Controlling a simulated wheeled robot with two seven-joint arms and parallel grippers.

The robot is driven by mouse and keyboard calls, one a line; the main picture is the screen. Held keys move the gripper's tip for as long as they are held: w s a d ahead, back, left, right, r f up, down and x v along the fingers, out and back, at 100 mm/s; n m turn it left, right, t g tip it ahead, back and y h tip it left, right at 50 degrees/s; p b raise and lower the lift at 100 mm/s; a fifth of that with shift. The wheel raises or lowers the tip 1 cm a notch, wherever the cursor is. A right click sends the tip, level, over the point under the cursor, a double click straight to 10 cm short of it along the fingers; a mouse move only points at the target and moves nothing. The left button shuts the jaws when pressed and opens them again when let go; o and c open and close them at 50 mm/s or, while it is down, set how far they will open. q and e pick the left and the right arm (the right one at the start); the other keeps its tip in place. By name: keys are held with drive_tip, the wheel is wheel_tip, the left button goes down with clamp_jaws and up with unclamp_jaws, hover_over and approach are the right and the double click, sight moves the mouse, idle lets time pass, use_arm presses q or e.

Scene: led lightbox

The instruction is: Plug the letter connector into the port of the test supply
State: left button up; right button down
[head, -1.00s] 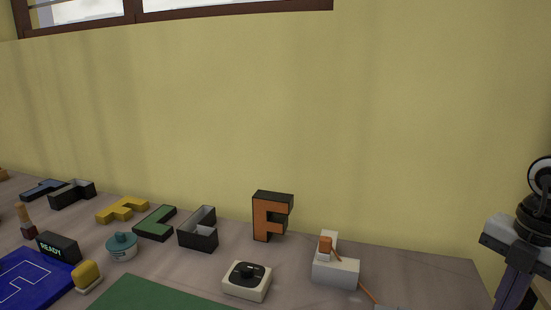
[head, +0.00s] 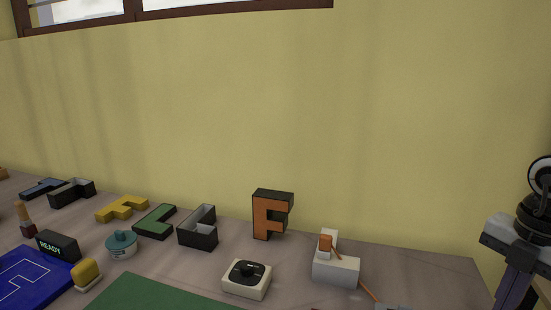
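An orange plug-like piece (head: 325,244) stands upright at a white-grey block (head: 336,270) right of centre. An orange cable (head: 368,295) runs from the block's right side toward the bottom edge. I cannot tell whether the orange piece is the letter connector or whether it is seated in a port. A cream box with a black dial top (head: 247,279) stands to the left; no port shows on it. A black letter F with an orange face (head: 270,215) stands upright behind. Neither gripper shows; only part of an arm is at the right edge.
Open letter shells (head: 198,232), a green-faced letter (head: 155,222) and a yellow letter (head: 122,209) lie along the back. A READY box (head: 58,246), teal-lidded pot (head: 121,245), yellow-topped block (head: 87,275), blue board (head: 25,277) and green mat (head: 155,294) are at left.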

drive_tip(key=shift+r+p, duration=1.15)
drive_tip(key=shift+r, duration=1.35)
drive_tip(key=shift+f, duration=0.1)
